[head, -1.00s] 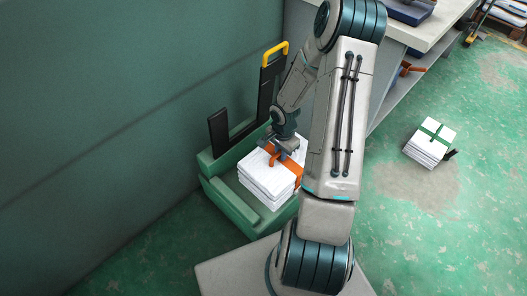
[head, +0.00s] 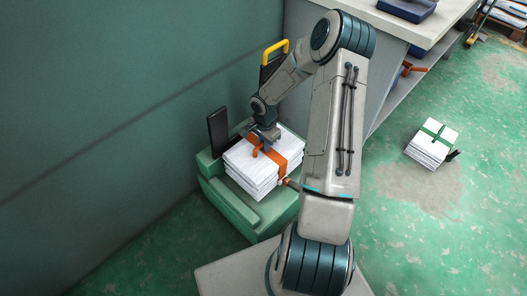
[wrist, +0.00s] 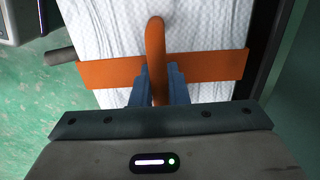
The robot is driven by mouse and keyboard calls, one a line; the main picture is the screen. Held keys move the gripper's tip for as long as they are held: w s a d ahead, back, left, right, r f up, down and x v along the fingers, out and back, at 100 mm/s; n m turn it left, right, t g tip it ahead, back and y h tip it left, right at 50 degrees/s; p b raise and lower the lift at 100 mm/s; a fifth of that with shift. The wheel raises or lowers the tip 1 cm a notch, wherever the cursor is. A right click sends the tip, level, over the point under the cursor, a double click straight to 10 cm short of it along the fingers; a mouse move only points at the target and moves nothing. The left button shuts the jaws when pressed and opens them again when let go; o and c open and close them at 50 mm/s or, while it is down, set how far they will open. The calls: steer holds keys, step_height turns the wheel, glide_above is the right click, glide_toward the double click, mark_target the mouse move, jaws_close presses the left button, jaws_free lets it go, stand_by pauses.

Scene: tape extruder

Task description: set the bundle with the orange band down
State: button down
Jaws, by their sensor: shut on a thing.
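The bundle with the orange band (head: 252,170) is a white paper stack with an orange strap around it and an orange loop on top. My gripper (head: 264,136) is above it, and in the wrist view its blue fingers (wrist: 158,88) are closed around the orange loop (wrist: 155,45). The orange band (wrist: 210,66) runs across the stack there. The bundle is level over the green cart bed (head: 245,213). I cannot tell whether its underside touches the bed, since the stack hides it.
A black post (head: 217,132) and a yellow-topped upright (head: 274,50) stand at the cart's back. A green wall is behind it. A bundle with a green band (head: 432,143) lies on the open floor at right. A workbench (head: 430,25) stands at the upper right.

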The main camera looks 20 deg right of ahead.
step_height(320, 180, down, 4)
steer(key=shift+r+b, duration=0.1)
steer(key=shift+b, duration=0.7)
steer(key=shift+w+f, duration=0.2)
steer(key=shift+f, duration=0.1)
steer(key=shift+b, duration=0.3)
steer(key=c, duration=1.4)
jaws_free()
step_height(320, 180, up, 12)
steer(key=p, duration=0.4)
steer(key=s+a+r+n, duration=0.3)
steer(key=s+r+n, duration=0.1)
steer(key=s+r, duration=0.4)
steer(key=s+a+r+n, duration=0.4)
steer(key=s+r+n, duration=0.1)
steer(key=s+r, duration=0.2)
steer(key=s+a+r+n+t, duration=0.1)
steer(key=s+a+r+n, duration=0.3)
steer(key=s+r, duration=0.4)
steer(key=shift+s+r+n, duration=0.3)
steer(key=shift+n, duration=0.1)
